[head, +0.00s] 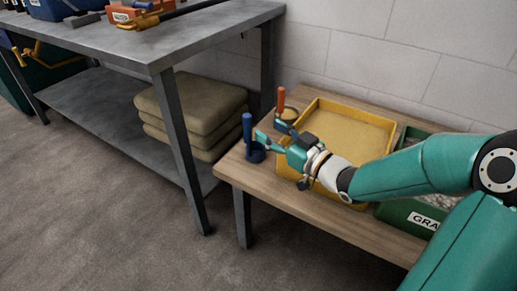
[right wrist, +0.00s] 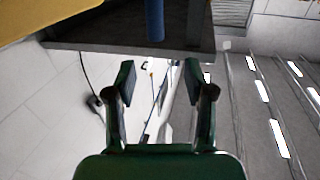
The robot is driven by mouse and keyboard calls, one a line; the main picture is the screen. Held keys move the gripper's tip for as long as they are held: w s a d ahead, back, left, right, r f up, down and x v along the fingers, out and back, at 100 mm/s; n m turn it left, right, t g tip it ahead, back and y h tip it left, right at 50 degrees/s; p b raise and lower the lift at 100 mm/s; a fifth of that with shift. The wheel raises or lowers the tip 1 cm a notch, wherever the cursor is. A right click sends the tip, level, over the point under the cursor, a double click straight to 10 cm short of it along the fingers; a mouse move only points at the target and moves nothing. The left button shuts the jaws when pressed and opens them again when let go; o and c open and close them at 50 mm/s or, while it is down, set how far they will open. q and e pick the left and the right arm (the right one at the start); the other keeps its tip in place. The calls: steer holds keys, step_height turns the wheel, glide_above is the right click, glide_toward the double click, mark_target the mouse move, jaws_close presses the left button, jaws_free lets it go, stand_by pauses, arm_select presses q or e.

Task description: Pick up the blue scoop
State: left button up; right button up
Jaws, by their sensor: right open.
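The blue scoop (head: 247,127) stands near the left end of the wooden table, its blue handle upright above a dark blue bowl. My right gripper (head: 268,131) is open and empty just right of the handle, its fingers pointing toward it. One fingertip looks very close to the handle; whether they touch I cannot tell. In the right wrist view the blue scoop's handle (right wrist: 154,20) shows at the top, beyond the open fingers and roughly between them sideways. My left gripper is in neither view.
An orange-handled scoop (head: 281,98) stands behind the blue one. A yellow tray (head: 284,166) of sand-coloured material lies under my right forearm, with a green bin (head: 399,211) to its right. A grey workbench (head: 160,58) stands left, with stacked sacks (head: 190,105) beneath.

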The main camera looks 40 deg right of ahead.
mark_target(250, 118)
steer(key=w, duration=0.3)
steer(key=w+b, duration=0.1)
steer(key=w, duration=0.5)
steer(key=shift+w+a+f+b, duration=0.25)
steer(key=shift+a+f+b, duration=0.05)
steer(key=shift+a+b, duration=0.05)
steer(key=shift+w+r, duration=0.1)
steer(key=shift+w, duration=0.35)
jaws_close()
